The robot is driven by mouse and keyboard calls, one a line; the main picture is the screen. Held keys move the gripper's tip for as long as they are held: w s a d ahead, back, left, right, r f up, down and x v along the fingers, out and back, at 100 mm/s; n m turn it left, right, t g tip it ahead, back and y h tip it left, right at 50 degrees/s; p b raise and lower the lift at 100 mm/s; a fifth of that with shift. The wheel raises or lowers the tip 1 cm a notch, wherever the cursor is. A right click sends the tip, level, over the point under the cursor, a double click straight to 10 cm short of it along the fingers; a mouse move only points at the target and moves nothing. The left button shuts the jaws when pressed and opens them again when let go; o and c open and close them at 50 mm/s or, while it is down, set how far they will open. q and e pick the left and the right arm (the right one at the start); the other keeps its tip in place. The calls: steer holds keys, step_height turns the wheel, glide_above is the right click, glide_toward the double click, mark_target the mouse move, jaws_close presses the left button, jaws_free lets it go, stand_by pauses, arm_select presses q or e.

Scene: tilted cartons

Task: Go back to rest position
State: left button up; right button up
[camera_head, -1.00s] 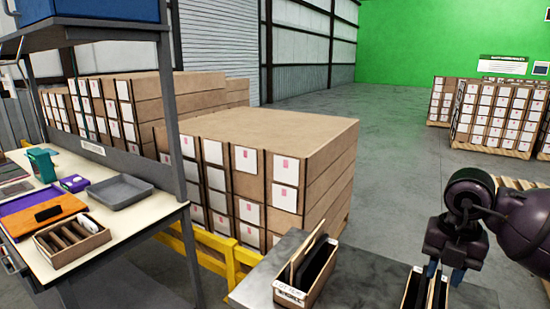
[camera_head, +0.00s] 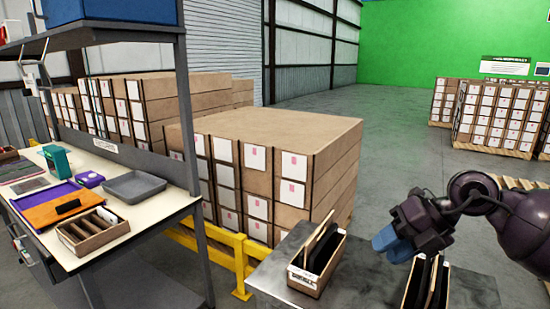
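My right gripper (camera_head: 392,246) comes in from the right edge on its dark purple arm. Its blue fingers point down and left, above the grey table and just left of the right carton. The fingers look close together, but I cannot tell whether they are open or shut. I see nothing held in them. A left carton (camera_head: 306,281) with dark flat items stands on the grey table (camera_head: 372,290). A right carton (camera_head: 411,288) with similar dark items stands below my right forearm, partly cut off by the frame. My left gripper is not in view.
A workbench (camera_head: 150,208) with a grey tray (camera_head: 134,186) and a divided box (camera_head: 93,232) stands at left under a shelf. A yellow rail (camera_head: 240,262) runs beside the grey table. Stacked boxes (camera_head: 300,140) stand behind. Open floor lies beyond, at the right.

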steer(key=a+r+t+y, duration=0.2)
steer(key=a+r+y, duration=0.45)
steer(key=y, duration=0.25)
steer(key=w+d+f+m+t+h, duration=0.1)
steer(key=d+f+m+t+h, duration=0.5)
steer(key=f+m, duration=0.5)
steer(key=w+d+f+m+t+h, duration=0.1)
steer(key=d+f+m+t+h, duration=0.4)
steer(key=f+m+t, duration=0.65)
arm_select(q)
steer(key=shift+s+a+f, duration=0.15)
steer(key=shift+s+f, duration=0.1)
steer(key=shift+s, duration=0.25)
arm_select(e)
steer(key=s+d+f+m+g+h, duration=0.2)
steer(key=s+f+m+g+h, duration=0.4)
steer(key=s+f, duration=1.4)
steer(key=s+m+g, duration=0.4)
steer(key=m, duration=0.1)
steer(key=shift+s+f+m, duration=0.35)
steer(key=shift+f, duration=0.05)
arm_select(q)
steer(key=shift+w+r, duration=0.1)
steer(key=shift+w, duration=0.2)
